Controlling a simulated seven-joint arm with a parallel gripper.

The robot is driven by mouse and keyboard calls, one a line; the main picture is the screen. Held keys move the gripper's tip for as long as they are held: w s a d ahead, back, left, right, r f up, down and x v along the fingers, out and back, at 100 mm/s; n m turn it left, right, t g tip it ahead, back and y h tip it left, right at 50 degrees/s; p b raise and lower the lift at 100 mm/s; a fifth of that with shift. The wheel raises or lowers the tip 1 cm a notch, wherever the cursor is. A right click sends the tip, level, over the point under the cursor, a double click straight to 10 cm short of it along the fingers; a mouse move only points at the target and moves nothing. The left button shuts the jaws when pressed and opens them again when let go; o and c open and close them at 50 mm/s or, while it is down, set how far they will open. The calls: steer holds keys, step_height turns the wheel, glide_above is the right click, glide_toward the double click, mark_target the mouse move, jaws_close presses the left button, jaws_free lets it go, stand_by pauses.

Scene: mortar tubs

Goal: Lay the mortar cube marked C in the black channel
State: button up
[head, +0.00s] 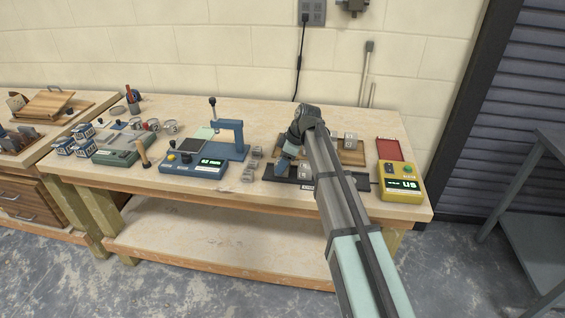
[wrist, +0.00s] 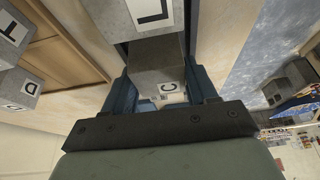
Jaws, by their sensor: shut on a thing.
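I cannot tell whether the cube touches the channel floor. Another cube, marked L (wrist: 150,14), lies just past the held cube in the wrist view. A grey cube (head: 304,170) shows at the channel right of my gripper. My gripper and arm hide part of the channel.
Cubes marked T (wrist: 12,36) and D (wrist: 22,88) are at the wooden board (wrist: 55,45). A cube (head: 350,141) stands there in the head view. A blue tester (head: 195,164), yellow device (head: 402,183) and red tray (head: 389,149) flank the area.

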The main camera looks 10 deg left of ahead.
steer(key=o, duration=1.3)
steer(key=shift+f, duration=0.1)
steer(key=shift+c, duration=0.2)
steer(key=v, duration=1.2)
